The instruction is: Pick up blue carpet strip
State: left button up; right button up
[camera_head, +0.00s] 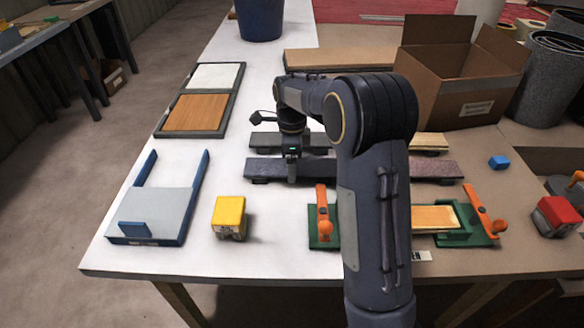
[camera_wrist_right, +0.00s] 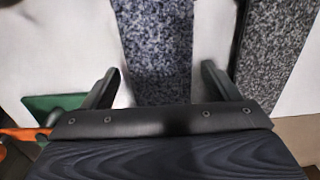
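The blue carpet strip (camera_wrist_right: 155,45) is speckled dark blue and white in the right wrist view. In the head view it is the nearer dark strip (camera_head: 265,168), lying across the table, partly hidden by my right arm. My right gripper (camera_head: 291,176) points down at its left part. In the right wrist view the gripper (camera_wrist_right: 160,72) is open, with one finger to each side of the strip and visible gaps. I cannot tell how far the fingertips are above the table. My left gripper is not in view.
A grey speckled strip (camera_wrist_right: 277,45) lies parallel, just beyond the blue one. A green fixture with orange clamps (camera_head: 478,222) stands nearer, with a yellow block (camera_head: 229,217) to the left. A cardboard box (camera_head: 470,85) stands behind right. The white table's left middle is clear.

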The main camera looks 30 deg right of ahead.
jog(key=c, duration=0.9)
jog(key=shift+o, duration=0.2)
jog(key=shift+r, duration=0.1)
